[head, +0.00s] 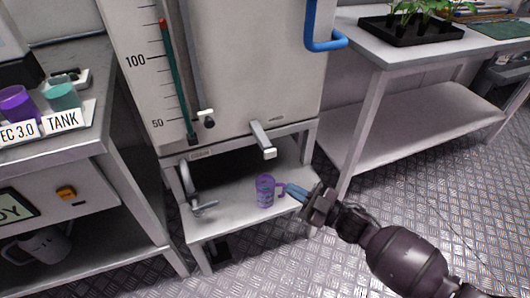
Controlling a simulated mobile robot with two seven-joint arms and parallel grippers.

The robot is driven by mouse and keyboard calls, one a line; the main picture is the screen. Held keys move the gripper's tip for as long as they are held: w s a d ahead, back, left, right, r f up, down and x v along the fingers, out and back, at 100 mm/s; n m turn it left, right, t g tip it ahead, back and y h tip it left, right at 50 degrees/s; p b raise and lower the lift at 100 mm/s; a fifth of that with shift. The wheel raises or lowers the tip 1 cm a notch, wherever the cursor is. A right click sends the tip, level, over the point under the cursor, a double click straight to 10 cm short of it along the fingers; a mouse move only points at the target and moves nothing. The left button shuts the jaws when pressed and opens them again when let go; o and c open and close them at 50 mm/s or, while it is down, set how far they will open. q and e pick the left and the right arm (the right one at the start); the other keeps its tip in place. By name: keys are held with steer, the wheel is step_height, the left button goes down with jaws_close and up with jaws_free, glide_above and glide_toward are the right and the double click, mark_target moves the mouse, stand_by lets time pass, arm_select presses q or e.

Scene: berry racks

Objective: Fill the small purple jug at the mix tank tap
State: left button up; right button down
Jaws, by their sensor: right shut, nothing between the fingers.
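The small purple jug (265,191) stands upright on the low white shelf (234,221) under the mix tank (240,70). Its handle points right. My right gripper (296,192), with blue fingertips, is shut and empty just right of the handle; I cannot tell whether it touches it. A grey bar-shaped fitting (263,140) juts from the tank's lower front, above the jug. The jug's inside is not clear. My left gripper is out of view.
A bench (83,155) at left holds a purple cup (17,103) and a teal cup (63,96) with labels. A white jug (43,247) lies below. A white table (400,50) with a plant tray stands right.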

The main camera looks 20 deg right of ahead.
mark_target(270, 153)
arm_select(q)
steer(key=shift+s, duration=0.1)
arm_select(e)
steer(key=shift+w, duration=0.1)
arm_select(q)
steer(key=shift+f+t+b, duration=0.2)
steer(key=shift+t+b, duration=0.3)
steer(key=shift+b, duration=0.7)
arm_select(e)
steer(key=w, duration=0.8)
steer(key=shift+w, duration=0.3)
steer(key=shift+a, duration=0.1)
stand_by(0.6)
steer(key=shift+w, duration=0.2)
steer(key=shift+w, duration=0.25)
